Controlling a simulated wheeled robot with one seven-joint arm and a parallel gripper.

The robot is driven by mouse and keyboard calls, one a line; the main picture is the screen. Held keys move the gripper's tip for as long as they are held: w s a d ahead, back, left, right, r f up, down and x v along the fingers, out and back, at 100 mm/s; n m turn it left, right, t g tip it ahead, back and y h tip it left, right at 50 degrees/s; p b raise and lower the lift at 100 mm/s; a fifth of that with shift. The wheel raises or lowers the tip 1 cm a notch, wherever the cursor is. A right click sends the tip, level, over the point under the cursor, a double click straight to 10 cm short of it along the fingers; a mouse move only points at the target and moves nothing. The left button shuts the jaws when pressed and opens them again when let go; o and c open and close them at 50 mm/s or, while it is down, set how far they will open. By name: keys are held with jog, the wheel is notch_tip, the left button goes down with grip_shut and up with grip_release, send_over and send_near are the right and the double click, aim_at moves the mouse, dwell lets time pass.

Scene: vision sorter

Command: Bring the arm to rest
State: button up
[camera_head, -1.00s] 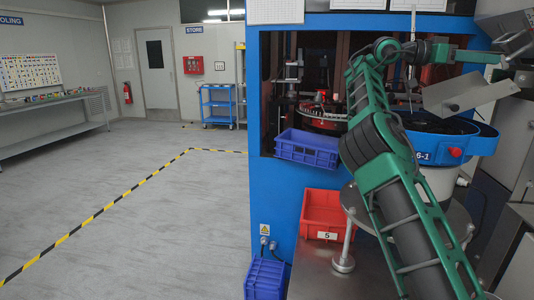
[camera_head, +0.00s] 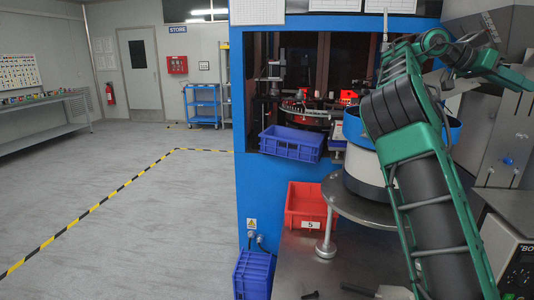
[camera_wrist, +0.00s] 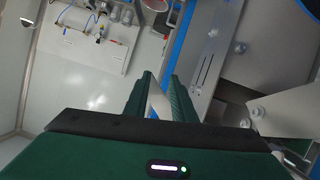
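My green arm (camera_head: 410,150) rises from the lower right of the head view, bends near the top, and its far links run to the right edge. I cannot make out the fingers in the head view. In the wrist view my gripper (camera_wrist: 160,75) has two dark green fingers with a gap between them.
A blue bin (camera_head: 290,144) sits at the machine opening, with a red bin (camera_head: 308,208) marked 5 below it. A round metal table (camera_head: 350,205) stands by my arm. Grey metal housings (camera_head: 505,125) are close on the right. The floor (camera_head: 130,200) at left is open.

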jog(key=s+d+f+n+y, duration=0.25)
jog(key=s+d+f, duration=0.25)
jog(key=s+f, duration=0.35)
jog(key=s+a+f+n+t+y, duration=0.25)
jog(key=s+f+y, duration=0.3)
jog(key=f, duration=0.65)
jog(key=s+a+f+n+y, duration=0.1)
jog(key=s+a+f, duration=0.4)
jog(key=a, duration=0.6)
jog(key=s+a+f+n+t+y, duration=0.1)
jog(key=s+a+f+n, duration=0.3)
jog(key=a, duration=0.6)
jog(key=s+a+f+n+t+y, duration=0.1)
jog(key=s+a+f+n+y, duration=0.2)
jog(key=s+a+f, duration=0.5)
jog(key=s+a, duration=0.1)
jog(key=a, duration=0.2)
jog(key=shift+a, duration=0.3)
jog(key=shift+w+f, duration=0.1)
jog(key=shift+w+f, duration=0.25)
jog(key=shift+w, duration=0.35)
